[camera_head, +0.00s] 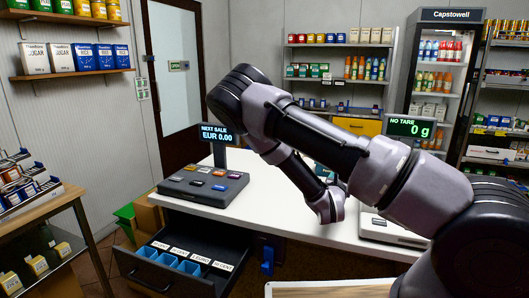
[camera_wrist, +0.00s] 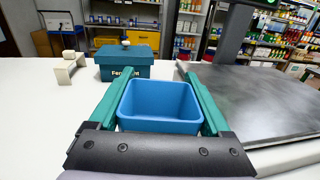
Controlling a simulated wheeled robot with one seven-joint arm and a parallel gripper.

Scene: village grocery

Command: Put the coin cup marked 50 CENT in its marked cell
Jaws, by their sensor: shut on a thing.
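My gripper (camera_wrist: 155,79) has its two teal fingers shut on a blue coin cup (camera_wrist: 160,108), one finger along each side. The cup is upright and looks empty, held above the white counter in the wrist view. Its mark is not visible. In the head view my arm hides the gripper and cup. The black cash drawer (camera_head: 135,265) is open at lower left. Blue cups stand in its left cells (camera_head: 188,267), and white labels line its back. The right cell (camera_head: 222,284), by the rightmost label, looks dark and empty; the label text is too small to read surely.
The register (camera_head: 205,187) with its display stands on the white counter (camera_head: 285,215) above the drawer. A teal box (camera_wrist: 125,65) and a small beige stand (camera_wrist: 70,67) are beyond the cup. A grey scale plate (camera_wrist: 255,100) is close on the right.

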